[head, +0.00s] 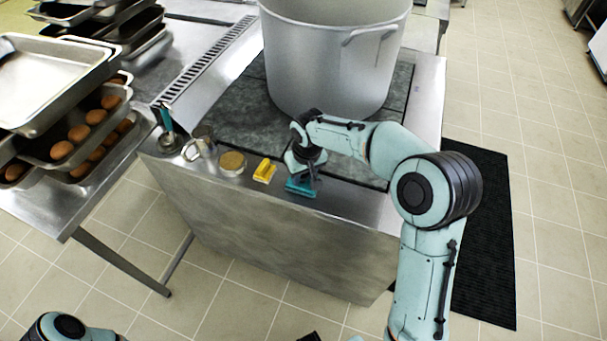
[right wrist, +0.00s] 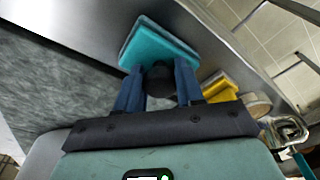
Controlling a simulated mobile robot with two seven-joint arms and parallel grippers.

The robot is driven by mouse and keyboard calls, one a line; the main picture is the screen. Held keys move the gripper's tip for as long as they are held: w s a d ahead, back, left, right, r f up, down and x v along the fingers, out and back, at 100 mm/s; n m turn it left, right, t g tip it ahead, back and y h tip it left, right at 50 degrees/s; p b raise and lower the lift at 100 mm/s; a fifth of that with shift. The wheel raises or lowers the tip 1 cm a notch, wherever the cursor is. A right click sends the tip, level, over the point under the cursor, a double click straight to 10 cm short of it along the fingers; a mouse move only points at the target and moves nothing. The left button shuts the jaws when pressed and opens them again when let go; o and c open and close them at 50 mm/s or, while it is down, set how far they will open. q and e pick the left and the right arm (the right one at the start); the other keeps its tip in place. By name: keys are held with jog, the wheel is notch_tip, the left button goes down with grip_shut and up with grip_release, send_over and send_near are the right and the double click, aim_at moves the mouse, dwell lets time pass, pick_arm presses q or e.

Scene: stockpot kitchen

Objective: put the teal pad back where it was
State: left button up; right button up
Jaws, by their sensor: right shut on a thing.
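The teal pad (head: 301,188) is at the front edge of the steel stove top, right of the yellow pad (head: 264,171). My right gripper (head: 304,178) is over it, fingers pointing down, shut on it. In the right wrist view the teal pad (right wrist: 157,43) shows at the fingertips, with a dark round part between the two blue fingers (right wrist: 158,82). The pad looks flat and close to the steel; I cannot tell whether it touches. The yellow pad also shows in the right wrist view (right wrist: 220,86). My left gripper is out of view.
A round tin (head: 232,163), a metal mug (head: 197,147) and a teal-handled tool (head: 167,128) stand left along the front edge. A large stockpot (head: 325,60) stands behind my right gripper. Stacked trays (head: 50,95) with brown round items are at the left.

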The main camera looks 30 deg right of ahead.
aim_at(306, 187)
jog(key=shift+f, duration=0.15)
jog(key=o, duration=1.1)
jog(key=shift+r, duration=0.4)
jog(key=r, duration=0.3)
jog(key=s+r, duration=0.1)
jog(key=r, duration=0.3)
jog(key=r+p, duration=0.1)
jog(key=r, duration=0.3)
jog(key=shift+s+a+r, duration=0.1)
jog(key=shift+s+r, duration=0.15)
jog(key=shift+s, duration=0.15)
